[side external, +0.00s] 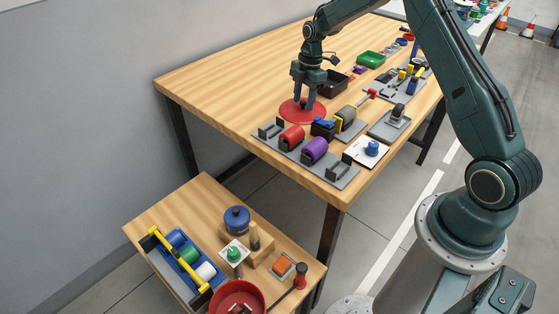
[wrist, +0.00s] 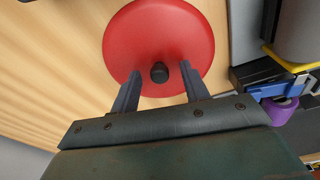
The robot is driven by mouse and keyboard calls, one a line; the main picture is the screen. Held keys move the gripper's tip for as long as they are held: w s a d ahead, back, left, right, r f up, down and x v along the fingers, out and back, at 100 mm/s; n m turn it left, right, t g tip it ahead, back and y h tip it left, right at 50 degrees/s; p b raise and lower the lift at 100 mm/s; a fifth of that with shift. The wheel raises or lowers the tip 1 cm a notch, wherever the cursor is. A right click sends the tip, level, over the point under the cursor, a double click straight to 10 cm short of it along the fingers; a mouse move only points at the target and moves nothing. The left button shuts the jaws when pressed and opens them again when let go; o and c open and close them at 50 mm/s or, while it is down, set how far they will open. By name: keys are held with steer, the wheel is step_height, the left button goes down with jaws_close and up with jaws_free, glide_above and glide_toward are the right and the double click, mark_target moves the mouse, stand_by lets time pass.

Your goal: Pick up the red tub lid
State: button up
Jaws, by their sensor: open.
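The red tub lid (side external: 292,108) is a round flat disc lying on the wooden table in the side view. In the wrist view the lid (wrist: 158,35) has a small dark knob (wrist: 159,72) near its middle. My gripper (side external: 309,105) is right over the lid, pointing down. In the wrist view my gripper (wrist: 160,75) is open, with one finger on each side of the knob. The knob sits between the fingertips, with a gap on both sides. In the side view the fingers hide the knob.
A grey fixture with red and purple cylinders (side external: 314,150) stands close in front of the lid. The table (side external: 220,85) is bare to the left. A lower table holds a red tub (side external: 237,296).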

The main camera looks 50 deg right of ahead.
mark_target(304, 101)
steer(key=shift+c, duration=0.4)
jaws_close()
steer(key=shift+r, duration=0.1)
step_height(304, 101, up, 20)
stand_by(0.9)
stand_by(0.6)
